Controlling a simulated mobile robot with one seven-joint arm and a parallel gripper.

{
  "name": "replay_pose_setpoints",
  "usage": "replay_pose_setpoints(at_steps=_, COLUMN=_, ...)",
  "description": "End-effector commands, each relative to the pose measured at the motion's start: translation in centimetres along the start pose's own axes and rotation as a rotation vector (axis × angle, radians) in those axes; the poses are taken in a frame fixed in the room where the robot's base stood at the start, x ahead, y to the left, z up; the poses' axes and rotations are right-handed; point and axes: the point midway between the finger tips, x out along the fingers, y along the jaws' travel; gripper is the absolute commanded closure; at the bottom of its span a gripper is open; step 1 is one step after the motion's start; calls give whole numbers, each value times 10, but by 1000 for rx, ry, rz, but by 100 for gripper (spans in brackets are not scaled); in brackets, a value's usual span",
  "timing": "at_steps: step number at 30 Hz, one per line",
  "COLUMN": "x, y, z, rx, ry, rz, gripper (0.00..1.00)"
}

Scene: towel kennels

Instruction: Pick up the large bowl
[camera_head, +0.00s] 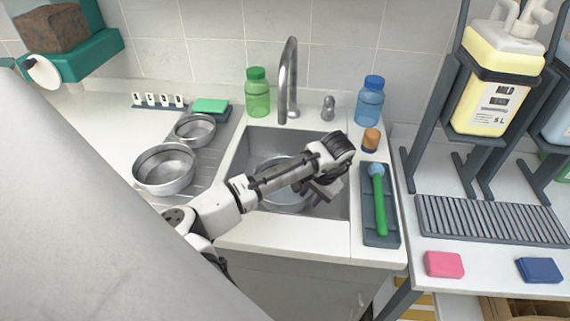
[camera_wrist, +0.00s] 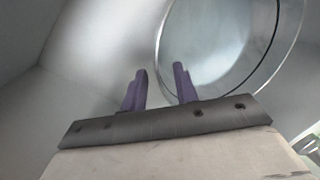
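A round metal bowl (camera_head: 284,199) sits in the sink, partly hidden by my arm. It fills the upper right of the wrist view (camera_wrist: 225,45), with its curved rim near the fingertips. Its size next to the bowls on the drainboard is hard to judge. My gripper (camera_head: 322,192) is over the right part of the sink, pointing down. In the wrist view its two dark fingers (camera_wrist: 160,72) are apart. The bowl's rim line runs between the fingertips in the picture, the right finger overlapping the bowl. I cannot tell whether they touch.
A wide metal bowl (camera_head: 164,169) and a smaller one (camera_head: 195,129) stand on the left drainboard. The sink walls, tap (camera_head: 288,80), green bottle (camera_head: 258,93), blue bottle (camera_head: 370,101) and a tray (camera_head: 369,232) with a green-handled brush (camera_head: 380,205) surround my gripper.

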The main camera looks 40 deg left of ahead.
Motion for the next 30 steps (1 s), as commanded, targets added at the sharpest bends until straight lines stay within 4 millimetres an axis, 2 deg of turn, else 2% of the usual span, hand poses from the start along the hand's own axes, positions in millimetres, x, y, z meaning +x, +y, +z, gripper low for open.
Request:
replay_pose_setpoints(at_steps=6, x=22, y=1, z=0, rx=-1, ry=-1, rz=0, gripper=70)
replay_pose_setpoints(at_steps=13, x=24, y=1, z=0, rx=0, ry=0, rz=0, gripper=70)
replay_pose_setpoints(at_steps=20, x=23, y=1, z=0, rx=0, ry=0, rz=0, gripper=100)
replay_pose_setpoints(at_steps=30, x=22, y=0, z=0, rx=0, ry=1, rz=-1, gripper=100)
